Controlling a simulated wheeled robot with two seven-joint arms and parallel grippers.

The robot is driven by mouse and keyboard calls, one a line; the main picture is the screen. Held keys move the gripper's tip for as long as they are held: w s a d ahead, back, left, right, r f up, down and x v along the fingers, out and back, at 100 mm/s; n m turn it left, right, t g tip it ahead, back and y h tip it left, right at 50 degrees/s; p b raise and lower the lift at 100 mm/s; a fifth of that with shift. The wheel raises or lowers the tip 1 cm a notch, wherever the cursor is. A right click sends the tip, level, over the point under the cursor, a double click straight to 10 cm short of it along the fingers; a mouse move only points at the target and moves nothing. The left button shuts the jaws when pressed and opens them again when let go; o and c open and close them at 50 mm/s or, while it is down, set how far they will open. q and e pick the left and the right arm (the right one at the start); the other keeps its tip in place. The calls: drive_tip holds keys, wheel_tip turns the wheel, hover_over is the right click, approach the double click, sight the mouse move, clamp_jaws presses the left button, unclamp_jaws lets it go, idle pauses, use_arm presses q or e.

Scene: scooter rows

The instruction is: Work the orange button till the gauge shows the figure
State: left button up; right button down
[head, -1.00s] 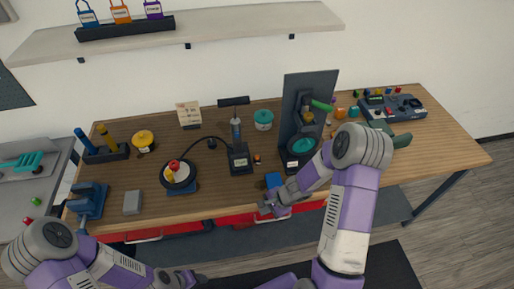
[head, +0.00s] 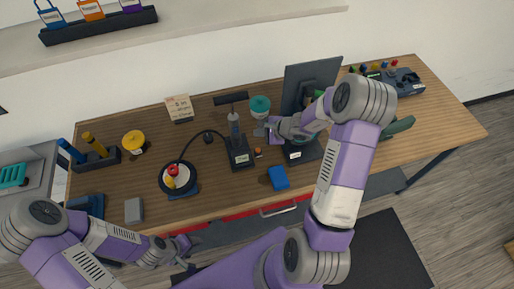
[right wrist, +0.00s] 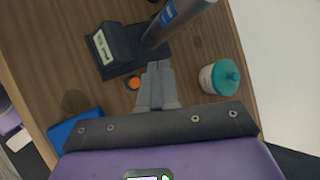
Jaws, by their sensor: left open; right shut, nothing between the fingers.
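The small orange button (head: 258,153) is on the table just right of the dark pump stand (head: 239,161). In the right wrist view the button (right wrist: 134,83) lies left of my fingertips, apart from them in the picture. The stand has a small pale display (right wrist: 103,46), too small to read. A grey cylinder (head: 234,128) with a dark T-handle rises from the stand. A cream card (head: 179,107) with unreadable writing stands behind. My right gripper (head: 258,129) is shut and empty above the table, beyond the button. My left gripper (head: 188,258) is open and empty, low at the table's front.
A teal-lidded jar (head: 260,106) stands behind my right gripper. A dark upright panel (head: 311,80) stands to the right, partly hidden by my arm. A blue block (head: 278,178) lies in front of the button.

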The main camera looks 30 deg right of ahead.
drive_tip(key=b, duration=0.6)
hover_over(260, 152)
wheel_tip(260, 152, down, 8)
drive_tip(key=shift+r, duration=0.1)
drive_tip(key=shift+a+f+b, duration=0.1)
drive_tip(key=shift+f+b, duration=0.4)
drive_tip(key=shift+b, duration=0.2)
idle(1.2)
drive_tip(key=shift+f+b, duration=0.4)
drive_tip(key=shift+b, duration=0.35)
drive_tip(key=shift+f+b, duration=0.45)
drive_tip(key=shift+b, duration=0.2)
idle(0.4)
drive_tip(key=shift+r, duration=0.1)
idle(1.4)
drive_tip(key=shift+r+p, duration=0.55)
drive_tip(key=shift+r, duration=0.25)
